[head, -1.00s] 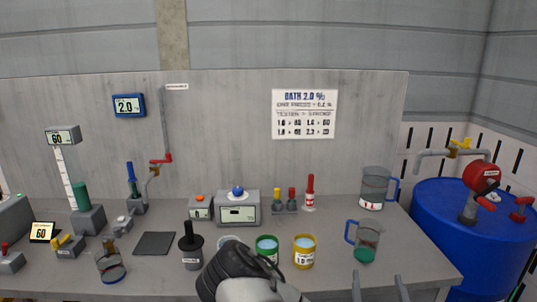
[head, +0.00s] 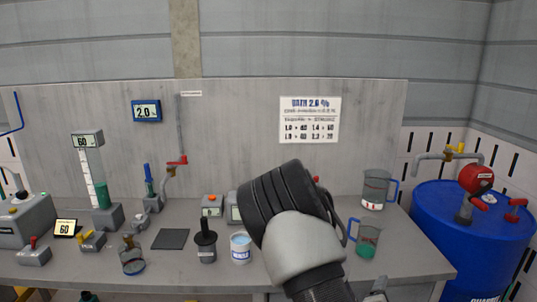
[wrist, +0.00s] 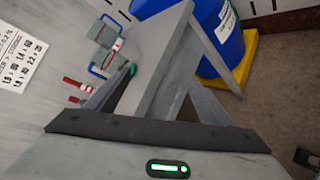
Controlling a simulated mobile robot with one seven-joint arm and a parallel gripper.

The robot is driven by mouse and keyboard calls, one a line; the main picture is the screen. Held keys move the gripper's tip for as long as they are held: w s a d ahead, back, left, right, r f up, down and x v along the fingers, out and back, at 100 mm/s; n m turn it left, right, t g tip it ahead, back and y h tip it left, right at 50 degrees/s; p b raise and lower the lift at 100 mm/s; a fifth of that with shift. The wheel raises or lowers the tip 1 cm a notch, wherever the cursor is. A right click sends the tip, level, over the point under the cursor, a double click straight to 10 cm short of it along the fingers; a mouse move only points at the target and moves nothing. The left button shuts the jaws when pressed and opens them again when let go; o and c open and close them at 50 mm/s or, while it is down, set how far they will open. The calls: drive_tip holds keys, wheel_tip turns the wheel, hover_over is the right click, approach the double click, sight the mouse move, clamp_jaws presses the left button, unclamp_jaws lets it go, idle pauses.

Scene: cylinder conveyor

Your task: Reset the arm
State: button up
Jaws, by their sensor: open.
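My arm (head: 307,248) rises from the bottom edge of the head view, its black joint bent up in front of the bench's right half. My gripper (wrist: 160,76) shows in the wrist view, its grey fingers spread apart with nothing held between them. The wrist view is tilted, with the bench beyond the fingers. In the head view I cannot make out the fingers. The arm hides part of the grey box with a display and whatever stands behind it.
The bench (head: 100,266) holds a white cup (head: 241,247), a black-handled pot (head: 206,243), a dark pad (head: 171,239) and a flask (head: 132,260). Two blue-handled jugs, one at the back (head: 374,190) and one nearer (head: 367,242), stand right of my arm. A blue drum (head: 440,225) stands beyond the bench.

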drive_tip(key=s+a+r+m+g+y+p, duration=0.2)
drive_tip(key=a+r+m+g+y+p, duration=0.4)
drive_tip(key=a+r+m, duration=0.75)
drive_tip(key=s+a+r+m+p, duration=0.1)
drive_tip(key=s+a+r+m, duration=0.1)
drive_tip(key=s+r, duration=0.6)
drive_tip(key=s+a+r+m+y+p, duration=0.1)
drive_tip(key=s+r+m, duration=0.1)
drive_tip(key=s+r, duration=0.6)
wheel_tip(320, 180, up, 3)
drive_tip(key=shift+s+a+f+y, duration=0.1)
drive_tip(key=shift+s+a+y, duration=0.2)
drive_tip(key=shift+s+a, duration=0.1)
drive_tip(key=shift+m, duration=0.25)
